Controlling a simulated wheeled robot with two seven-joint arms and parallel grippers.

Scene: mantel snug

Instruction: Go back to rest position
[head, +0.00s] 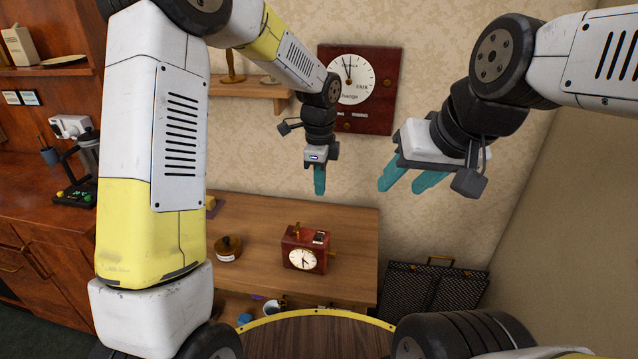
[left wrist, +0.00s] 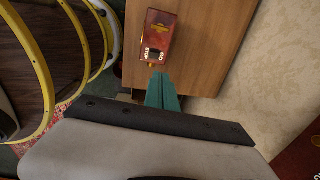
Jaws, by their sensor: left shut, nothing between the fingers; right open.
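My left gripper (head: 319,181) hangs with its teal fingers pointing down, in front of the wall and above the wooden table. It is shut with nothing between the fingers. In the left wrist view its closed teal fingers (left wrist: 163,92) point toward the table. My right gripper (head: 406,184) is raised at the right of the head view, its two teal fingers apart and empty. A small red clock box (head: 304,250) with a white dial stands on the table, below and apart from my left gripper. Its top also shows in the left wrist view (left wrist: 158,36).
The wooden table (head: 350,225) stands against the wall. A wall clock (head: 385,92) and a shelf (head: 245,89) hang behind my left gripper. A dark mesh screen (head: 432,287) stands right of the table. A cabinet (head: 50,210) is at left.

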